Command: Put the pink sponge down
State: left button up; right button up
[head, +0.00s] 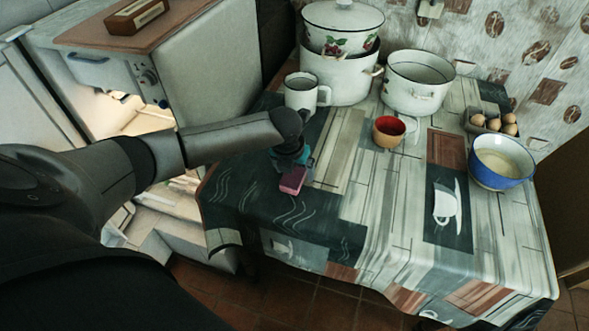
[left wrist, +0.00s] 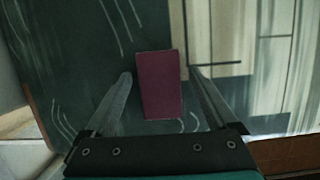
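The pink sponge (head: 293,182) is on the dark left part of the patterned tablecloth (head: 330,235), right below my left gripper (head: 290,168). In the left wrist view the sponge (left wrist: 160,85) is a dark pink block between the two fingers of my left gripper (left wrist: 161,73). A narrow gap shows on each side of it, so the fingers are open around it and not pressed on it. I cannot tell exactly how the sponge's underside meets the cloth. My right gripper is in neither view.
A white mug (head: 303,92) stands just behind my left gripper. Enamel pots (head: 350,72) (head: 417,85), a red cup (head: 388,131), a blue bowl (head: 502,165) and several eggs (head: 493,124) stand farther back and right. The table's front middle is clear.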

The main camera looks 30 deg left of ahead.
aim_at(290, 183)
pick_arm(q)
jog(key=shift+r, duration=0.15)
jog(key=p+v, duration=0.4)
jog(key=v, duration=0.8)
dwell(0.3)
